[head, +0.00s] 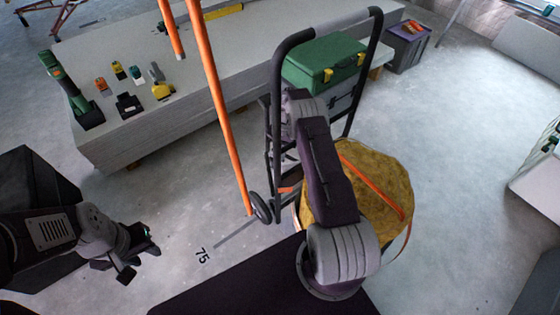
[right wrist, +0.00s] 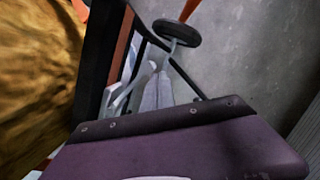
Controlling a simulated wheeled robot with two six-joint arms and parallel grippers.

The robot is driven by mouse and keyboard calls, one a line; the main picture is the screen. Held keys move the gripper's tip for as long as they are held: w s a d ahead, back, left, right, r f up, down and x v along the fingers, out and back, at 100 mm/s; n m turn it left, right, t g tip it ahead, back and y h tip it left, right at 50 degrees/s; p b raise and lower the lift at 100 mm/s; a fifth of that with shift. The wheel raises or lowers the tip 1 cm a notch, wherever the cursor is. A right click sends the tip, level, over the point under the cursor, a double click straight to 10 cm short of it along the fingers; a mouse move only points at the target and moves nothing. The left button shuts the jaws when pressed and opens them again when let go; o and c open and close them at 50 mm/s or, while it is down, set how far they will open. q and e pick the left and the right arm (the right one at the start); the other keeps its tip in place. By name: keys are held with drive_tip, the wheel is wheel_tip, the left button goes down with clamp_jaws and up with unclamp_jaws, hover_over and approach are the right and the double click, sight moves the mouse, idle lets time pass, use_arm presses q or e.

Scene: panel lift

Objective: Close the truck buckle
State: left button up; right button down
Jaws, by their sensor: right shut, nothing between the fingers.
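The black hand truck (head: 277,110) stands mid-view, and a yellow-brown rounded load (head: 385,185) is beside it with an orange strap (head: 372,187) across it. The load also fills the left of the right wrist view (right wrist: 35,90). An orange band (right wrist: 122,48) runs along a black bar there. I cannot make out the buckle clearly. My right arm covers the middle of the truck and hides its gripper in the head view. In the right wrist view, my right gripper (right wrist: 150,95) seems to be the grey parts beyond the purple housing, shut and empty. My left gripper (head: 140,260) is open and empty, away from the truck.
A green toolbox (head: 324,62) is behind the truck's handle. A long grey stack of panels (head: 200,95) with several small tools lies at the back left. Orange poles (head: 222,120) stand left of the truck, near its wheel (head: 261,207).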

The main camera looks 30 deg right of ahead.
drive_tip(key=shift+s+a, duration=0.2)
drive_tip(key=shift+s, duration=0.05)
idle(0.4)
drive_tip(key=p+v, duration=0.3)
drive_tip(key=v, duration=0.6)
drive_tip(key=shift+w+p, duration=0.2)
drive_tip(key=shift+p, duration=0.15)
drive_tip(key=shift+d+r, duration=0.1)
drive_tip(key=shift+d, duration=0.15)
